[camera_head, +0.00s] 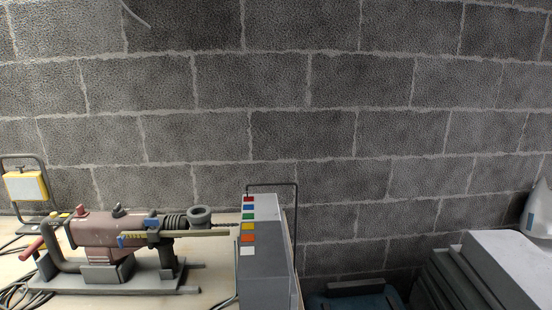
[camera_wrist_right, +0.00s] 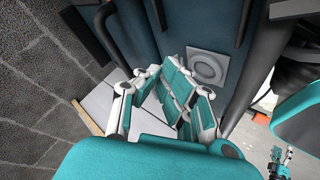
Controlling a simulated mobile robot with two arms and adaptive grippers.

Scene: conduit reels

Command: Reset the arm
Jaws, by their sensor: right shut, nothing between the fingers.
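My right gripper (camera_wrist_right: 178,88) shows in the right wrist view, with teal and white fingers. The fingers are shut together and hold nothing. Neither of my grippers shows in the head view.
A dark red machine (camera_head: 108,232) on a grey base stands on a pale bench at the left. A yellow work lamp (camera_head: 26,186) and loose cables are beside it. A grey box with coloured squares (camera_head: 266,262) stands at the bench's right end. A block wall (camera_head: 300,90) closes the back.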

